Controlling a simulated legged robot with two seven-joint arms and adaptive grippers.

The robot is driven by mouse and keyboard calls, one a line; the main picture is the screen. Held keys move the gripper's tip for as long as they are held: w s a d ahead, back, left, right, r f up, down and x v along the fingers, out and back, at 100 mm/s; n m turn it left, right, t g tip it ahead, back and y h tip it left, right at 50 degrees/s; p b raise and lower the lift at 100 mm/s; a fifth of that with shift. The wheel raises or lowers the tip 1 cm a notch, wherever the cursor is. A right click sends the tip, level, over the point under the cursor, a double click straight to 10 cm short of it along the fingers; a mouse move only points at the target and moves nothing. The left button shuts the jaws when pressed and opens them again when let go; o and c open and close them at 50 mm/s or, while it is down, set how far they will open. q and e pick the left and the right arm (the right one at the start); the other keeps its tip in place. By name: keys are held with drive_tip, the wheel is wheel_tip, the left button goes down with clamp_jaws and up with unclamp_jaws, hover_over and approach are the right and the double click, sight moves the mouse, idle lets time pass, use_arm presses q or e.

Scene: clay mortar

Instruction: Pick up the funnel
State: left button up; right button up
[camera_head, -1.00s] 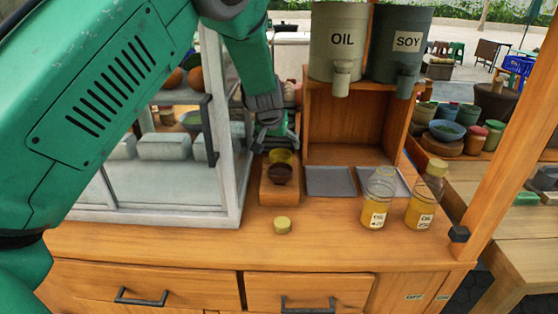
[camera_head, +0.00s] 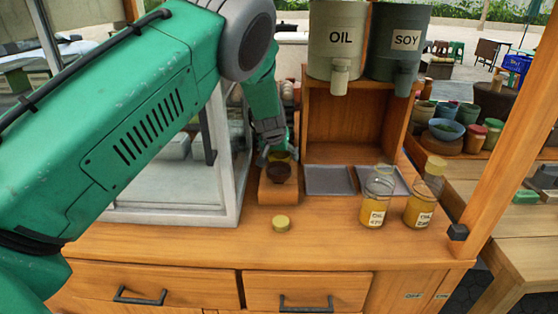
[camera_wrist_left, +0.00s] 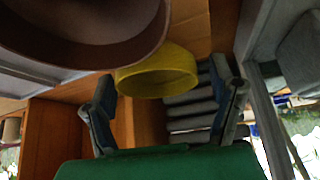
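The yellow funnel (camera_wrist_left: 158,72) shows as a yellow ring in the left wrist view. In the head view, only a sliver of the funnel (camera_head: 281,157) shows behind a dark brown bowl (camera_head: 279,173), the rest hidden by my left gripper. My left gripper (camera_wrist_left: 165,82) is open, with one finger on each side of the funnel and visible gaps. In the head view, the gripper (camera_head: 274,150) is low over the back of the small wooden stand (camera_head: 277,194). The brown bowl (camera_wrist_left: 85,30) also fills the upper left of the wrist view. My right gripper is not in view.
A glass-sided cabinet (camera_head: 232,190) stands close left of the stand. A wooden shelf (camera_head: 342,130) with oil and soy containers is to the right. A yellow cap (camera_head: 281,223) and two oil bottles (camera_head: 376,200) stand on the counter. The front counter is mostly clear.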

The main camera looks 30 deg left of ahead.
use_arm(q)
drive_tip(key=shift+d, duration=0.15)
drive_tip(key=c, duration=0.6)
drive_tip(key=shift+d, duration=0.1)
drive_tip(key=shift+r, duration=0.1)
